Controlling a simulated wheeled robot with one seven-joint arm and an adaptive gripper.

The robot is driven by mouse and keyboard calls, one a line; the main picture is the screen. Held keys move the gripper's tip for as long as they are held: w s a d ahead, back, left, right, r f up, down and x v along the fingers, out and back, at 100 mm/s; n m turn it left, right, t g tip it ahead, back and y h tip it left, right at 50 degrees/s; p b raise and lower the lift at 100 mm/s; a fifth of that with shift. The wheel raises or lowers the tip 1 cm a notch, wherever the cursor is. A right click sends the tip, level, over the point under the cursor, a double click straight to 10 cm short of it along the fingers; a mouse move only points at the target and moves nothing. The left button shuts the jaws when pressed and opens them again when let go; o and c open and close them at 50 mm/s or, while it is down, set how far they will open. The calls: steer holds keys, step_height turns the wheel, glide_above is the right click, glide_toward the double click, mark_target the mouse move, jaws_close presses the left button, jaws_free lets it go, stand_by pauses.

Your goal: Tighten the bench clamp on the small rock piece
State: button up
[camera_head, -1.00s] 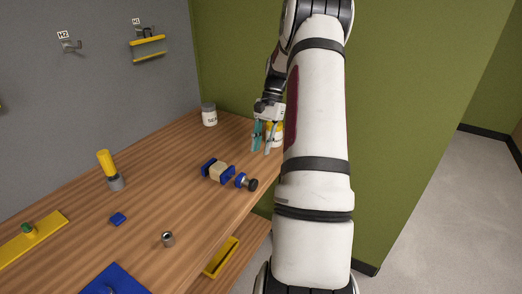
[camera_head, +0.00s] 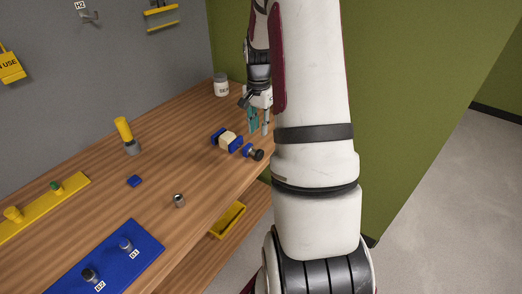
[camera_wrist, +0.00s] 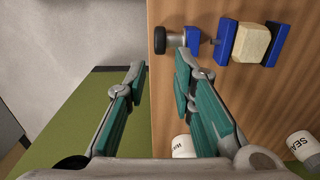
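The bench clamp (camera_head: 236,145) lies on the wooden bench near its front edge. It has blue jaws and a black knob (camera_head: 258,155) at the edge end. The small beige rock piece (camera_head: 227,139) sits between the blue jaws; I cannot tell whether both touch it. In the wrist view the rock piece (camera_wrist: 251,43) and black knob (camera_wrist: 160,40) are at the top. My gripper (camera_head: 259,130) is open and empty, just behind the knob in the head view. In the wrist view its teal-padded fingers (camera_wrist: 160,68) are apart, with the knob beyond their tips.
A white jar (camera_head: 221,86) stands at the bench's back; two white labelled containers show low in the wrist view (camera_wrist: 183,146). A yellow tray (camera_head: 228,219) sits below the edge.

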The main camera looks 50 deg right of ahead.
mark_target(259, 150)
step_height(259, 150, down, 11)
steer(key=shift+p, duration=0.7)
jaws_close()
